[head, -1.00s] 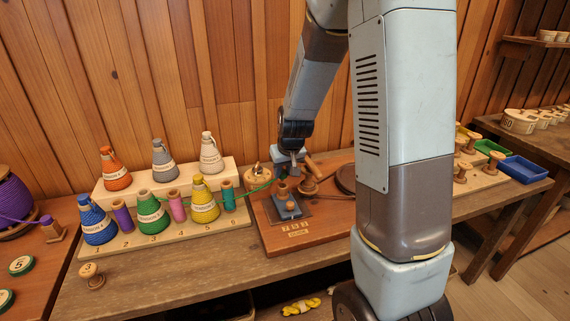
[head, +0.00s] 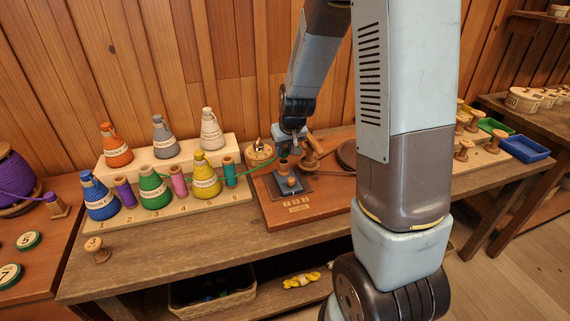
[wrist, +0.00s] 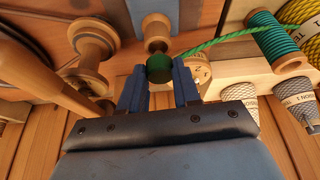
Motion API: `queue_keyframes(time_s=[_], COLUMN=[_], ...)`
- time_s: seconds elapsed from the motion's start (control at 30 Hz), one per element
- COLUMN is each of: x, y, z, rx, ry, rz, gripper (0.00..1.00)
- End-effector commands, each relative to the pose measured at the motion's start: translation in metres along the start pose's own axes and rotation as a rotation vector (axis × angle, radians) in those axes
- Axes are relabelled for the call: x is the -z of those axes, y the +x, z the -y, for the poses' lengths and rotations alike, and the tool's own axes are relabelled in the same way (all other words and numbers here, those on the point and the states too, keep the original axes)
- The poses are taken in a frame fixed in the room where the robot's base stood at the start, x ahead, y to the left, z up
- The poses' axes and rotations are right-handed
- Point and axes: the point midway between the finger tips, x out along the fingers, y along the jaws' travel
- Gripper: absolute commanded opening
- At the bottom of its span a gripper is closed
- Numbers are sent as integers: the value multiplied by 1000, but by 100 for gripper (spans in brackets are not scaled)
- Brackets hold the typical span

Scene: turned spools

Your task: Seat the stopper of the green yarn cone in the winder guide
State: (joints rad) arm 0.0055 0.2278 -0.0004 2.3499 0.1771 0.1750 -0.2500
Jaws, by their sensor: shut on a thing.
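My gripper (head: 288,146) is above the winder board (head: 325,204). In the wrist view its two blue fingers (wrist: 160,84) are shut on the dark green stopper (wrist: 160,68). A green strand (wrist: 215,40) runs from the stopper off to the right. A turned wooden post, seemingly the winder guide (wrist: 156,32), is right beside the stopper. I cannot tell whether they touch or whether the stopper is in it. The head view shows the strand (head: 262,161) running left towards the cone rack. The green yarn cone (head: 154,190) stands upright in the front row.
Other cones stand in the rack, with a yellow cone (head: 204,178) and a teal spool (head: 230,172) at its right end. A blue block (head: 288,184) and a wooden spool (head: 310,160) stand close to my gripper.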

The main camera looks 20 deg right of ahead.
Motion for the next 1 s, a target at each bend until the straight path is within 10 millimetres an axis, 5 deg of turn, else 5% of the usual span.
queue_keyframes(time_s=[0.83, 0.87, 1.0], x=[-8, -8, -8], y=[20, 20, 20], z=[-1, -1, -1], rx=[-1, -1, -1], ry=[1, 1, 1], rz=[0, 0, -1], gripper=[4, 34, 47])
